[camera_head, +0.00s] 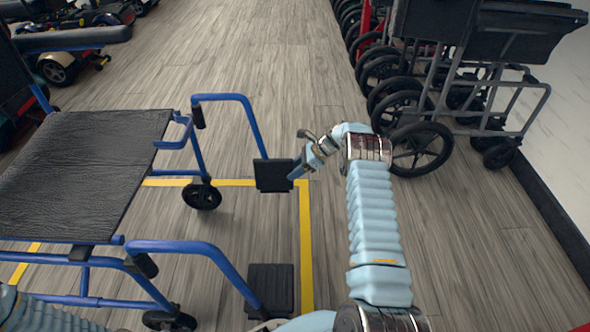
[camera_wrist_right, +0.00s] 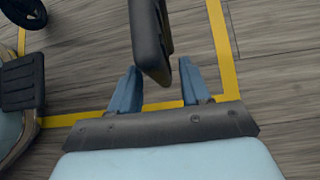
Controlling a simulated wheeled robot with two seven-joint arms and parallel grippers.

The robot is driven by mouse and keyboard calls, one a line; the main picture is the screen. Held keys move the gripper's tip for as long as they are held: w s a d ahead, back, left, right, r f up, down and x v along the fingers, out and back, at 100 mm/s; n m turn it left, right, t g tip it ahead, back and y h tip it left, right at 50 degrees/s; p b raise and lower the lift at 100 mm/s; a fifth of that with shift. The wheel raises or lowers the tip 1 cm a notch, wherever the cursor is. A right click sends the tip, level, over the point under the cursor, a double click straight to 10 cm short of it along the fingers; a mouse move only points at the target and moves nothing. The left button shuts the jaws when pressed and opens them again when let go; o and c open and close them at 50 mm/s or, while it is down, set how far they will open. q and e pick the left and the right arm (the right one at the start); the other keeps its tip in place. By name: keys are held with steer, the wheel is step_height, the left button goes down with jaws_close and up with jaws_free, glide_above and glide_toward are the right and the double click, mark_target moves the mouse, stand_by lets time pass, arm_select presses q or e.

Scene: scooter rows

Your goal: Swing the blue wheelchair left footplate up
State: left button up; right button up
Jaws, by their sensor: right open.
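The blue wheelchair (camera_head: 85,160) stands at the left in the head view, with its front to the right. Its left footplate (camera_head: 273,175), a black plate on the far blue legrest tube, is beside my right gripper (camera_head: 298,171). In the right wrist view this footplate (camera_wrist_right: 151,40) shows narrow, nearly edge-on. Its near end reaches the gap between the open blue fingers of my right gripper (camera_wrist_right: 160,88). I cannot tell whether either finger touches it. The other footplate (camera_head: 270,290) lies flat and nearer. My left gripper is out of view.
Yellow floor tape (camera_head: 305,235) runs around the footplates. A front caster (camera_head: 202,195) stands left of the left footplate. Scooters (camera_head: 70,50) stand at the upper left. The floor between the rows is clear.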

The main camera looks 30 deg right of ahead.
steer(key=shift+d+r, duration=0.1)
steer(key=p+v, duration=0.1)
steer(key=v, duration=1.2)
steer(key=shift+d+r+p, duration=0.2)
steer(key=shift+p, duration=0.1)
steer(key=shift+s, duration=0.15)
